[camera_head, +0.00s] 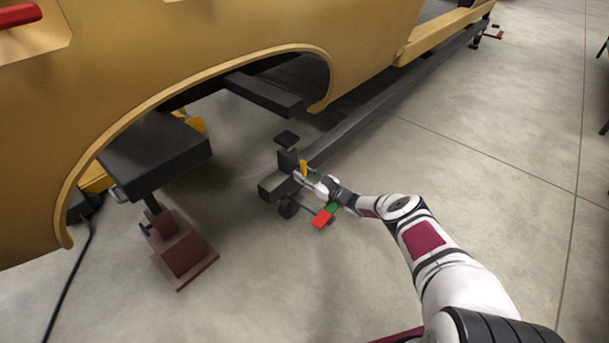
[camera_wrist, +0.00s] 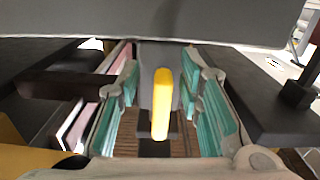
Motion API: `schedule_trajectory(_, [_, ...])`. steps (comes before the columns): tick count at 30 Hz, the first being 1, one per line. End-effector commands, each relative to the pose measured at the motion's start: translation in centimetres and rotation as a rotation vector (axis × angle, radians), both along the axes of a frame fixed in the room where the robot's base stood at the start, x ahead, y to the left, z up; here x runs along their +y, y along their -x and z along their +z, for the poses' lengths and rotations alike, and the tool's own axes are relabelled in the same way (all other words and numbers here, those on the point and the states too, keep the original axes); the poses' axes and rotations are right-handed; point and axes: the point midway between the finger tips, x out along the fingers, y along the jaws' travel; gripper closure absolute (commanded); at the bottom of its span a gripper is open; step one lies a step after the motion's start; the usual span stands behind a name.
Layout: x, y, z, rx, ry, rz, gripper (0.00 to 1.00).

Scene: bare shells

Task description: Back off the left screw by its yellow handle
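The yellow handle (camera_head: 303,168) stands upright on the dark screw stand (camera_head: 287,162) under the gold car body. In the wrist view the yellow handle (camera_wrist: 162,105) is in the middle, between the two teal-padded fingers of my gripper (camera_wrist: 161,90). A gap shows on each side of the handle, so the fingers look open around it and not closed on it. In the head view my gripper (camera_head: 307,178) reaches in from the right, right at the handle. The foot of the handle is partly hidden.
A dark beam (camera_head: 375,110) runs away to the upper right. A red pad (camera_head: 322,218) lies low beside my wrist. A maroon jack stand (camera_head: 182,250) is at left.

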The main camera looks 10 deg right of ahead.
Motion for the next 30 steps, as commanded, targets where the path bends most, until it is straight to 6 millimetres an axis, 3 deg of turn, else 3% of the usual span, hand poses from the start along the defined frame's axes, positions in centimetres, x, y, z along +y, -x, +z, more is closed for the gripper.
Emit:
schedule_trajectory(11, [-1.3,1.7,0.0,0.002,-0.005,-0.001,0.67])
schedule_trajectory(24, [-5.8,7.8,0.0,0.001,-0.002,-0.003,0.67])
schedule_trajectory(30, [-6.9,9.4,0.0,0.001,-0.001,-0.001,0.67])
